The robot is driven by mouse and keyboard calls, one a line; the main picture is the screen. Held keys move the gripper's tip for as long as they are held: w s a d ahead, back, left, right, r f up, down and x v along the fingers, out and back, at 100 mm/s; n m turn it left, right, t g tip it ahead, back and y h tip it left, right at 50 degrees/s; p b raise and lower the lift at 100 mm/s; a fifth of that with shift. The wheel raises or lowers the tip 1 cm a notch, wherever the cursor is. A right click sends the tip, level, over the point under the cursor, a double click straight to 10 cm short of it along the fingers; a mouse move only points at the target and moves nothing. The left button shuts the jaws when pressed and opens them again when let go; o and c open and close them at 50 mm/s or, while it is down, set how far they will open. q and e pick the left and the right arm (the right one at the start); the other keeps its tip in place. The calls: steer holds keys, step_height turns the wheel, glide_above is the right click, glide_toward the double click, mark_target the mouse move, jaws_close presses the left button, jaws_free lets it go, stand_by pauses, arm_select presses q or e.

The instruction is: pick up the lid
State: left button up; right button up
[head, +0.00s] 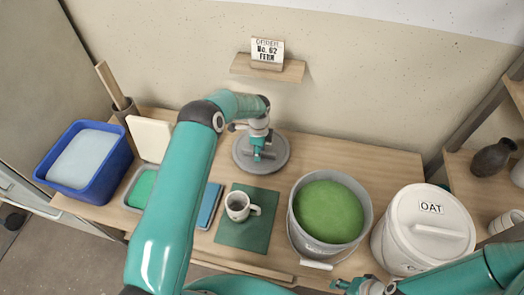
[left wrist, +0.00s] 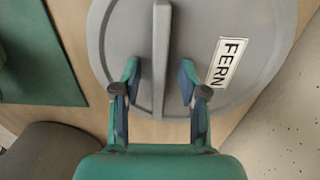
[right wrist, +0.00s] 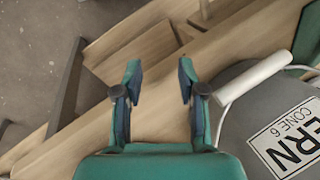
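The lid (head: 275,160) is a round grey disc labelled FERN, lying flat at the back of the table. In the left wrist view the lid (left wrist: 245,50) has a raised bar handle (left wrist: 161,60) across its middle. My left gripper (left wrist: 158,75) is open, with one finger on each side of the handle; a gap shows on both sides. In the head view my left gripper (head: 258,157) is over the lid and hides part of it. My right gripper (right wrist: 158,75) is open and empty, beside the handle of the grey FERN bucket (right wrist: 255,125).
The open grey bucket (head: 295,225) holds green glaze. A white OAT bucket (head: 400,255) with its lid on stands to its right. A mug (head: 238,209) stands on a green mat (head: 232,238). A blue tub (head: 112,165) is at the left, and an order card (head: 267,50) stands on a wall shelf.

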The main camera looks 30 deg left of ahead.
arm_select(q)
jaws_close()
